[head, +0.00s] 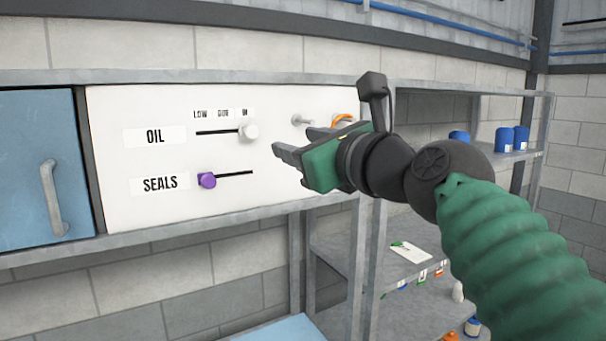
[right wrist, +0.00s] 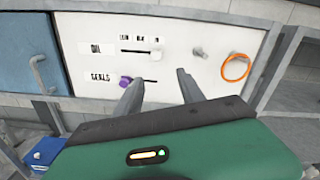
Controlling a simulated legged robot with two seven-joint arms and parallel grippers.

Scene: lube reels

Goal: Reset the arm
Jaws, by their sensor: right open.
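My right gripper (head: 290,150) is open and empty, held in front of the white panel (head: 115,112) at its right side. In the right wrist view its two fingers (right wrist: 158,90) stand apart with nothing between them. My right arm comes in from the right. The panel has an OIL slider with a white knob (head: 248,131) at the right end of its slot. Below it is a SEALS slider with a purple knob (head: 207,180) at the left end of its slot. The fingers look apart from both knobs. My left gripper is not in view.
A blue cabinet door (head: 40,165) with a grey handle is left of the panel. An orange ring (right wrist: 236,67) hangs at the panel's right, beside a grey peg (right wrist: 200,53). Metal shelves with blue containers (head: 504,139) and a white board (head: 411,252) stand at the right.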

